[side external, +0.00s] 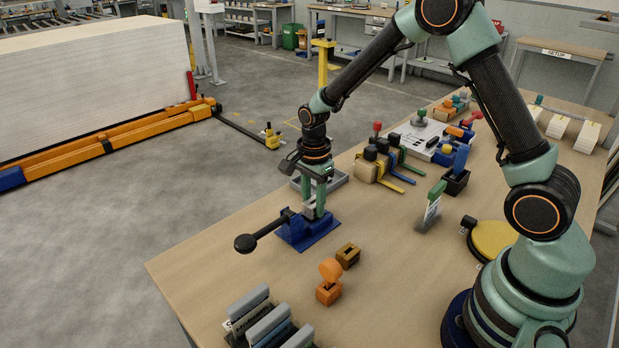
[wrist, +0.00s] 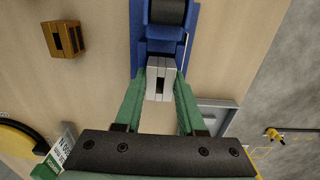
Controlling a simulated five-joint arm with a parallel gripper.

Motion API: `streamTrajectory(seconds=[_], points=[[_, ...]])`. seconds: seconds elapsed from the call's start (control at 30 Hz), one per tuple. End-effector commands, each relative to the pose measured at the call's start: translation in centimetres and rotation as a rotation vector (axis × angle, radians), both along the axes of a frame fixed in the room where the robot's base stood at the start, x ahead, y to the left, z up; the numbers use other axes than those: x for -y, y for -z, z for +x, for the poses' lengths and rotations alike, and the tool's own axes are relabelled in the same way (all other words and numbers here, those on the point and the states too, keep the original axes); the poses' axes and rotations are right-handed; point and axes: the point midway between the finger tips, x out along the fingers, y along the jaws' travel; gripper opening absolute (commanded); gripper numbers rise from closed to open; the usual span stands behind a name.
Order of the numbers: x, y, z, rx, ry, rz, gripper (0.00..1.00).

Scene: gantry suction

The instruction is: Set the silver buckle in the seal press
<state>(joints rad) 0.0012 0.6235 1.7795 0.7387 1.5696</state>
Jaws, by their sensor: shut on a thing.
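The silver buckle (wrist: 159,78) is a small light-grey block with a dark slot, between the green fingertips of my gripper (wrist: 160,88). The gripper is shut on it. The blue seal press (wrist: 165,30) lies right beyond the buckle in the wrist view. In the side view the press (side external: 309,233) stands on the table, its black-knobbed lever reaching left, and my gripper (side external: 314,203) points down over it. The buckle is at the press, but I cannot tell whether it rests in it or hangs just above.
A brass-coloured block (side external: 348,255) and an orange piece (side external: 328,284) stand near the press. A grey tray (wrist: 218,113) lies beside it. Grey upright holders (side external: 266,322) stand at the table's front edge. Strap spools (side external: 380,160) and a green-topped card stand (side external: 431,208) are farther right.

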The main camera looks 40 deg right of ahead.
Motion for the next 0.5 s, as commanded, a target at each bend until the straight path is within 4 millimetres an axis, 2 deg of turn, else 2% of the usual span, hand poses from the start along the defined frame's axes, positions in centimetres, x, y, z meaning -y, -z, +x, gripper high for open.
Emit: streamTrajectory(seconds=[0.5], points=[[0.0,0.62,0.04,0.001,0.0,0.0,0.0]])
